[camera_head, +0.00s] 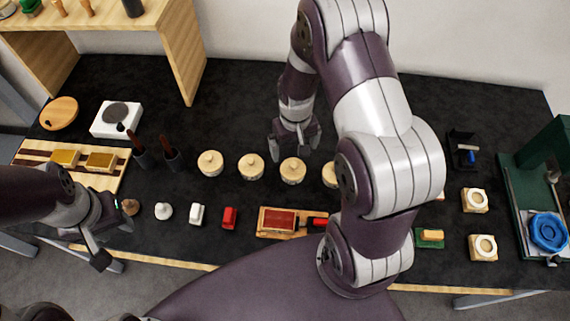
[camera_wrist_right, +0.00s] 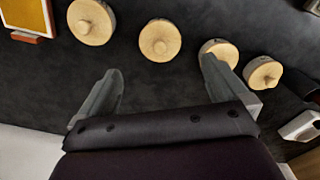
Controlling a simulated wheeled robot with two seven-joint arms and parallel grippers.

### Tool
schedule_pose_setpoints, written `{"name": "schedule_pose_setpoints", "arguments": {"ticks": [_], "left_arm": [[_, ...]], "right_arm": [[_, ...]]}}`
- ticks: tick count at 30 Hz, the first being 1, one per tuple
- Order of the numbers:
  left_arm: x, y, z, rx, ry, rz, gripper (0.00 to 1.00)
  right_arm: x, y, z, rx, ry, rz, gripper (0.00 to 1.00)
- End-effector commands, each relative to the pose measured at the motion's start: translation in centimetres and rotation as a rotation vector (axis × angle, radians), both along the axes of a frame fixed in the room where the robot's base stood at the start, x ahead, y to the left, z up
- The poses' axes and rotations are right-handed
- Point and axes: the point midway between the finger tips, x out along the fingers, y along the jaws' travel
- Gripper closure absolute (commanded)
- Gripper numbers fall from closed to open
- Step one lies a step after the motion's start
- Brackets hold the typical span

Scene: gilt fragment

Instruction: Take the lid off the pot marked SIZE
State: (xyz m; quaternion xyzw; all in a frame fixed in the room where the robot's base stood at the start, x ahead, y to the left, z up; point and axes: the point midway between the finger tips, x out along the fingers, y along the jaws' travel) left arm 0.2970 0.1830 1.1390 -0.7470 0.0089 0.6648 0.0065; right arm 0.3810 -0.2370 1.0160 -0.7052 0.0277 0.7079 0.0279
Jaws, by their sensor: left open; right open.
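Several round pots with pale wooden knobbed lids stand in a row on the dark table: a first (camera_head: 210,163), a second (camera_head: 251,167), a third (camera_head: 293,171) and a fourth (camera_head: 329,175) partly hidden by my right arm. All the lids are on; no marking is readable, so I cannot tell which pot says SIZE. My right gripper (camera_head: 296,147) is open and empty, just behind the third pot. In the right wrist view its spread fingers (camera_wrist_right: 160,75) point toward the lidded pots (camera_wrist_right: 160,40). My left gripper (camera_head: 108,232) is open and empty near the front left edge.
In front of the pots lie a red-filled tray (camera_head: 277,221), a red block (camera_head: 229,217) and a white block (camera_head: 197,214). Dark cups with brushes (camera_head: 172,158) stand left of the pots. A wooden shelf (camera_head: 185,60) stands back left. Table behind the pots is mostly clear.

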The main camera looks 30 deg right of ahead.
Motion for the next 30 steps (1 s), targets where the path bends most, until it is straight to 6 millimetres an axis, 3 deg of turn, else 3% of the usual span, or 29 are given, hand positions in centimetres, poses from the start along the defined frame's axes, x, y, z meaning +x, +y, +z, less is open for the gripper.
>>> {"name": "schedule_pose_setpoints", "arguments": {"ticks": [3, 10, 15, 18, 24, 29, 30], "left_arm": [[0.0, 0.0, 0.7, 0.000, 0.000, 0.000, 0.58], [0.0, 0.0, 1.6, 0.000, 0.000, 0.000, 0.58], [0.0, 0.0, 2.7, 0.000, -0.001, 0.000, 0.58], [0.0, 0.0, 2.7, 0.000, 0.000, 0.000, 0.58], [0.0, 0.0, 2.6, 0.000, 0.000, 0.000, 0.58], [0.0, 0.0, 2.6, 0.000, 0.000, 0.000, 0.58], [0.0, 0.0, 2.6, 0.000, 0.000, 0.000, 0.58]], "right_arm": [[-0.1, 0.0, -2.5, 0.000, 0.005, 0.000, 0.00], [0.2, 0.0, -5.4, 0.000, 0.001, 0.000, 0.00], [0.7, 0.0, -8.6, 0.000, 0.001, 0.000, 0.00], [0.7, 0.0, -9.6, 0.001, -0.001, 0.000, 0.00], [0.7, 0.0, -9.8, 0.000, -0.003, 0.000, 0.00], [0.7, 0.0, -9.8, 0.000, -0.003, 0.000, 0.52], [0.7, 0.0, -9.8, 0.000, -0.003, 0.000, 0.54]]}}
